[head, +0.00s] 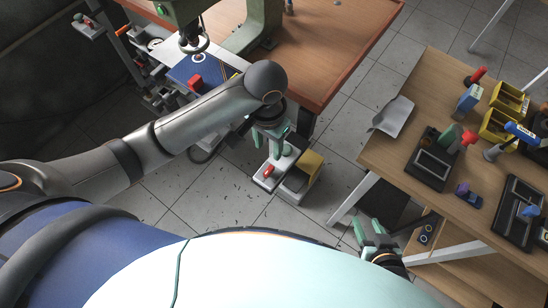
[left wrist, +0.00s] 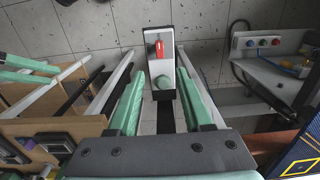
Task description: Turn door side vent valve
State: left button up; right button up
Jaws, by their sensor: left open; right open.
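A red lever (head: 268,170) sits on a small pale panel (head: 262,181) low over the floor, below my left gripper in the head view. The left wrist view shows the red lever (left wrist: 159,48) on the pale panel's upper part, with a round green knob (left wrist: 164,82) below it. No label shows whether this is the door side vent valve. My left gripper (head: 272,145) is open and empty. In the left wrist view its fingers (left wrist: 160,97) stand apart, with the panel seen between and beyond them. My right gripper (head: 370,231) is open and empty near the wooden table's leg.
A yellow and grey pedal-like unit (head: 305,172) stands beside the panel. A press bench (head: 330,65) is behind. A wooden table (head: 400,150) with tools and yellow bins stands right. Tiled floor lies between.

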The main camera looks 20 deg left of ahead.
aim_at(269, 170)
pick_arm(q)
notch_tip(269, 170, down, 12)
jog(key=shift+s+r, duration=0.1)
jog(key=shift+s, duration=0.05)
dwell(0.3)
grip_shut()
dwell(0.5)
